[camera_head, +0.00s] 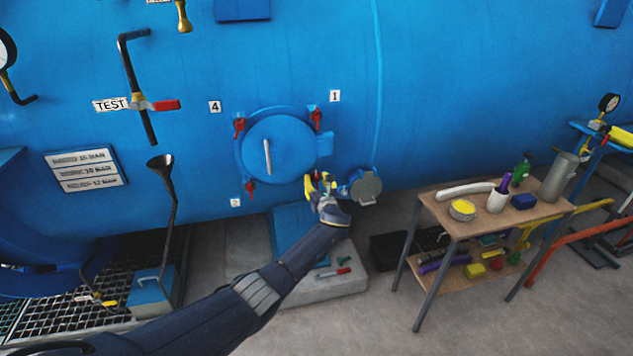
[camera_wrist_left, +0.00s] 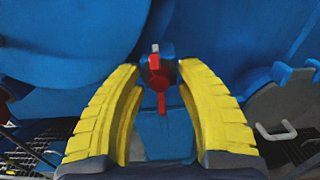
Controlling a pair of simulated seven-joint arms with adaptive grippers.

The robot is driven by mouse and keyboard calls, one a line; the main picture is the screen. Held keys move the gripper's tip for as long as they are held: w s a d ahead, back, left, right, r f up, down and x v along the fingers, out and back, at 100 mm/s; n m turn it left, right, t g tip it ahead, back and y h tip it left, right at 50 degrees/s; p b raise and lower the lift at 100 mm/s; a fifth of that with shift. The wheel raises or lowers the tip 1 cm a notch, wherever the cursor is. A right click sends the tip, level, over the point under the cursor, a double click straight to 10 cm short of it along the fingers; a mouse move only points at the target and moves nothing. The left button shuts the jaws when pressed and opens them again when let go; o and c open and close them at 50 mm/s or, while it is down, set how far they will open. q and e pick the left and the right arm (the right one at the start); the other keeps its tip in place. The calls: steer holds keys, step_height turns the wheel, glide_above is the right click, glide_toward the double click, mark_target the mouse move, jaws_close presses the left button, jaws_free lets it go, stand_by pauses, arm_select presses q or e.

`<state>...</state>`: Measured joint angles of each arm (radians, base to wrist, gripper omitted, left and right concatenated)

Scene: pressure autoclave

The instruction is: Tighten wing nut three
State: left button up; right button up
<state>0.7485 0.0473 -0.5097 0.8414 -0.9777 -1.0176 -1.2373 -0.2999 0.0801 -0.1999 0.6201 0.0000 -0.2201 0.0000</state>
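The round blue hatch door (camera_head: 278,148) has red wing nuts around its rim. One is at the lower left (camera_head: 250,188), beside a small label (camera_head: 235,202) whose number is hard to read; others are at the upper left (camera_head: 239,127) and upper right (camera_head: 317,119). My left gripper (camera_head: 319,185) is at the hatch's lower right. In the left wrist view its yellow fingers (camera_wrist_left: 160,110) are spread apart, with a red wing nut (camera_wrist_left: 157,82) on its bolt beyond and between them. I see no finger contact with it. My right gripper is not in view.
A grey round flange (camera_head: 366,188) sits just right of my left gripper. A wooden cart (camera_head: 470,226) with bottles and tins stands farther right. A funnel pipe (camera_head: 165,190) and floor grating are at left. The floor in front of the cart is clear.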

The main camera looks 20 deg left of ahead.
arm_select(q)
steer(key=shift+o, duration=0.3)
steer(key=shift+s, duration=0.1)
steer(key=shift+s+d+f, duration=0.1)
steer(key=shift+s+d, duration=0.2)
steer(key=shift+s, duration=0.1)
steer(key=v, duration=1)
steer(key=shift+s+d, duration=0.2)
steer(key=shift+s, duration=0.15)
